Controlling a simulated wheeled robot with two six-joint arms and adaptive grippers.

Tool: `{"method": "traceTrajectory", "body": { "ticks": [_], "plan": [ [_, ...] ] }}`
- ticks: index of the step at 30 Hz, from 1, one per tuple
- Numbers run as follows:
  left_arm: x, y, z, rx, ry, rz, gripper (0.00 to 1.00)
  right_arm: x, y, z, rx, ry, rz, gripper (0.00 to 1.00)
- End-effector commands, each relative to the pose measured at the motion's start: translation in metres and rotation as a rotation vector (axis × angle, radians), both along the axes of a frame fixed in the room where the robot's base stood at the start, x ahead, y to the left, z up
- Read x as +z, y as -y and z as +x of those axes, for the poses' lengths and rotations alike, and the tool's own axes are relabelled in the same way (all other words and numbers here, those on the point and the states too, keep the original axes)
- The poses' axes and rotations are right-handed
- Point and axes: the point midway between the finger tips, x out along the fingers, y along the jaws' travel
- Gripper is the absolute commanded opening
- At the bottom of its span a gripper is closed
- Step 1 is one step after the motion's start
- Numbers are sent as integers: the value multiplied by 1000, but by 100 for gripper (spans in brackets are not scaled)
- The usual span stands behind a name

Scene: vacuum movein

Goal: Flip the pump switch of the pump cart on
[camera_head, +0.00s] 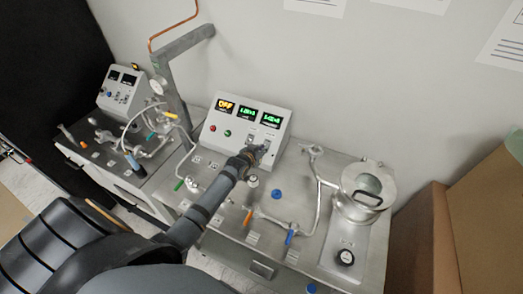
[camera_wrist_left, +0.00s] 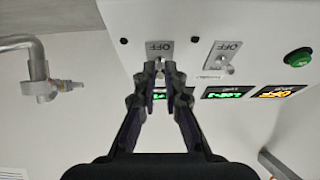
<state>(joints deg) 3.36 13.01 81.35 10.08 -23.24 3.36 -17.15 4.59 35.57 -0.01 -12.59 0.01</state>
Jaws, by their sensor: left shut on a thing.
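The pump cart (camera_head: 335,262) carries a sloped white control box (camera_head: 232,112) with an orange OFF display and two green displays. Two toggle switches sit on the panel below the displays. My left gripper (camera_head: 262,150) reaches the right one in the head view. In the left wrist view, which shows the panel upside down, my left gripper (camera_wrist_left: 160,70) is shut on the lever of the left switch (camera_wrist_left: 160,48), by a plate marked OFF. The other switch (camera_wrist_left: 221,60) is free, also by an OFF plate. Which is the pump switch cannot be read. My right gripper is not in view.
A green button (camera_wrist_left: 298,57) is on the panel, with a red one (camera_head: 213,127) beside it in the head view. Valves with coloured handles and a lidded round chamber (camera_head: 366,190) stand on the cart top. A second cart is at left, cardboard boxes (camera_head: 480,220) at right.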

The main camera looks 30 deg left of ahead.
Motion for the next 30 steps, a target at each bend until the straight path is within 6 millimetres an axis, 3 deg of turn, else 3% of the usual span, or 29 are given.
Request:
{"method": "traceTrajectory", "body": {
  "ticks": [18,30],
  "plan": [
    [22,-1,22,-1,-517,-31,0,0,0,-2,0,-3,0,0],
    [25,-2,31,-1,-734,-43,0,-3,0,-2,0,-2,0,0]
  ]
}}
